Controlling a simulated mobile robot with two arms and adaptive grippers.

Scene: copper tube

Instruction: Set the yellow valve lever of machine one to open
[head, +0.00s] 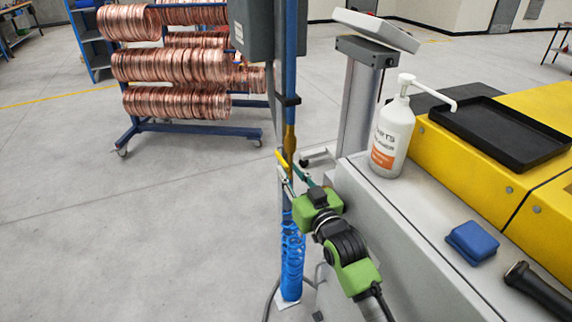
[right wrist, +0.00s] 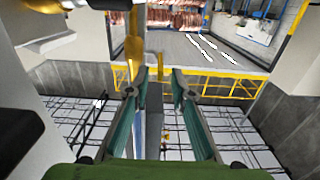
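The yellow valve lever (head: 281,158) sits on the blue vertical pipe (head: 290,60), just below a brass-coloured section (head: 289,138). In the head view it slants down to the right. In the right wrist view a short yellow piece that looks like the lever (right wrist: 153,54) shows beside the brass-coloured pipe (right wrist: 134,42), beyond the fingertips. My right gripper (head: 294,173), with a green body and teal fingers, is close to the lever. Its fingers (right wrist: 160,78) are apart with nothing clearly held between them. Whether a finger touches the lever I cannot tell. My left gripper is out of view.
A blue coiled hose (head: 291,255) hangs below the valve. A white pump bottle (head: 392,135), a blue block (head: 472,242) and a black tray (head: 500,132) are on the machine at right. A rack of copper coils (head: 190,130) stands behind. Floor at left is clear.

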